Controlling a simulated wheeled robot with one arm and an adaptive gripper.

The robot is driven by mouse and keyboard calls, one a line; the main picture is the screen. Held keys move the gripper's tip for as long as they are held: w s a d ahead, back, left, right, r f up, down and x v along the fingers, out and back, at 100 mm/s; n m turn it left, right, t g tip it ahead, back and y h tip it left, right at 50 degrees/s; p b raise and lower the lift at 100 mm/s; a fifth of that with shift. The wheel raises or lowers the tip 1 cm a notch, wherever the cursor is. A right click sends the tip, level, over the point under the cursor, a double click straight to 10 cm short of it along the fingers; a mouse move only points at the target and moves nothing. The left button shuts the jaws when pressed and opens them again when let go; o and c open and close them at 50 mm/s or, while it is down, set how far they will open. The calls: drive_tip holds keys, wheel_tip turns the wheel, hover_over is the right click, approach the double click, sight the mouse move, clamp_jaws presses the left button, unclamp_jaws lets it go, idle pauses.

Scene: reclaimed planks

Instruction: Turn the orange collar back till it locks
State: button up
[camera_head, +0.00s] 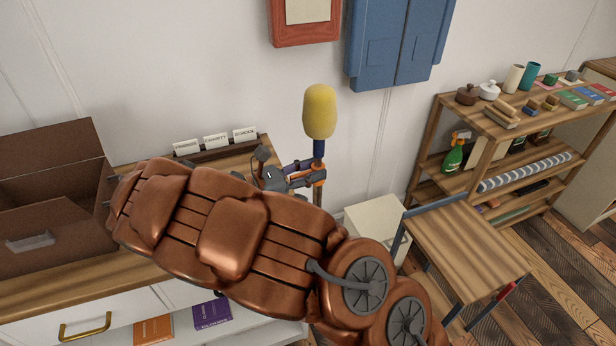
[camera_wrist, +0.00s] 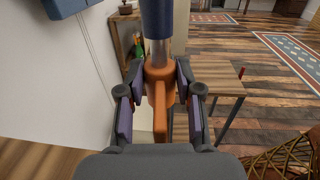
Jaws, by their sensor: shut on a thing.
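The orange collar (camera_wrist: 160,73) sits around an upright pole in the wrist view, with an orange tab hanging from it toward me. A silver tube section (camera_wrist: 157,51) and a dark blue tube (camera_wrist: 156,16) show above it. My gripper (camera_wrist: 158,80) has a finger on each side of the collar and is shut on it. In the head view the pole carries a yellow duster head (camera_head: 319,110) at its top, and my gripper (camera_head: 301,175) is at the collar below the blue tube. Whether the collar is locked cannot be told.
A wooden counter (camera_head: 60,294) with an open brown box (camera_head: 52,245) and a card holder (camera_head: 217,152) is at left. A blue cabinet (camera_head: 398,45) hangs behind. A small wooden table (camera_head: 465,245) and a stocked shelf (camera_head: 440,150) stand at right.

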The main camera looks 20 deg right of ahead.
drive_tip(key=shift+s+n+t+y, duration=0.15)
drive_tip(key=shift+n+t+y, duration=0.15)
drive_tip(key=shift+n+t, duration=1)
drive_tip(key=shift+t, duration=0.6)
drive_tip(key=t, duration=0.1)
drive_tip(key=n+t+y, duration=0.1)
drive_tip(key=shift+s+d+n+t+b, duration=0.1)
drive_tip(key=shift+s+n+t+b, duration=0.1)
drive_tip(key=shift+n+t+b, duration=0.15)
drive_tip(key=shift+n+t+y+b, duration=0.55)
drive_tip(key=shift+t+y+b, duration=0.1)
drive_tip(key=shift+t+y, duration=0.1)
drive_tip(key=shift+w+f+b, duration=0.15)
drive_tip(key=shift+f+b, duration=0.1)
drive_tip(key=shift+b, duration=2.15)
drive_tip(key=shift+r+n+t+y+b, duration=0.1)
drive_tip(key=shift+n+t+y+b, duration=0.3)
drive_tip(key=shift+b, duration=1.75)
drive_tip(key=shift+s+d+r+b, duration=0.1)
drive_tip(key=shift+s+b, duration=0.15)
drive_tip(key=shift+b, duration=1.45)
